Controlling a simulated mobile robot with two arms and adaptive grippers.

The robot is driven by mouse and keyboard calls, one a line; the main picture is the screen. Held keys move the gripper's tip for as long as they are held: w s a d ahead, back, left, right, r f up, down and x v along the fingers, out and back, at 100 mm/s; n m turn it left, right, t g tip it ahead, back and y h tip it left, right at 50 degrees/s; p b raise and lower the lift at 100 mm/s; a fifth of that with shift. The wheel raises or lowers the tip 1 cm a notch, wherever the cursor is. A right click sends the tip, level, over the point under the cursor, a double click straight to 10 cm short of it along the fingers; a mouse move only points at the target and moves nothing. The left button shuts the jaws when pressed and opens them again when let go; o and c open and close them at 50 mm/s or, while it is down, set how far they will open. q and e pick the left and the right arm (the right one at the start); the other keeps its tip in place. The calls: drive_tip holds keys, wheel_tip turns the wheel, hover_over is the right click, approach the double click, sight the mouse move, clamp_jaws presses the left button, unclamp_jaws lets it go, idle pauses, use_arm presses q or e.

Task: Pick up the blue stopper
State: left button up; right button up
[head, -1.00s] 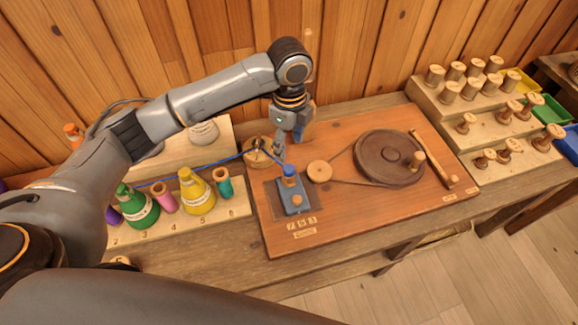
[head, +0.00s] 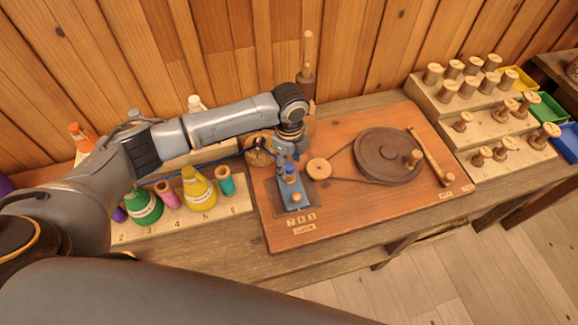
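My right gripper is out of view.
A flywheel (head: 388,157) and small pulley (head: 319,169) stand right of the block. A stepped rack (head: 490,122) of spools is at right. A blue thread runs leftward behind the gripper.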

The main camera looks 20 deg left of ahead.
use_arm(q)
drive_tip(key=c, duration=0.8)
drive_tip(key=shift+r, duration=0.1)
